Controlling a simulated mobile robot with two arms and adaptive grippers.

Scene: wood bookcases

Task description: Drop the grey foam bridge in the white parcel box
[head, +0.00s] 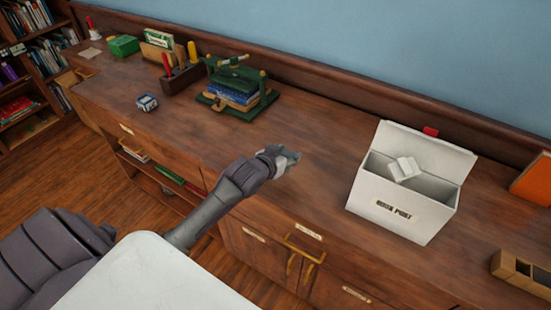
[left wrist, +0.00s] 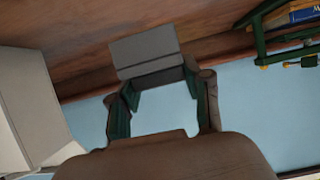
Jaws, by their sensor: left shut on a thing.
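My left gripper (head: 280,159) is shut on the grey foam bridge and holds it above the countertop, left of the white parcel box (head: 398,217). In the head view the bridge is small and mostly merges with the fingers. In the left wrist view the grey foam bridge (left wrist: 146,52) sits between the two fingertips (left wrist: 163,90). The parcel box stands upright with its lid raised at the back and a label on its front. The box also shows at the left edge of the left wrist view (left wrist: 22,115). My right gripper is not in view.
A small white block (head: 404,168) shows in the box's opening. A green press with books (head: 238,91) stands at the back. An orange item (head: 533,180) and a wooden holder (head: 522,272) are at right. Counter between gripper and box is clear.

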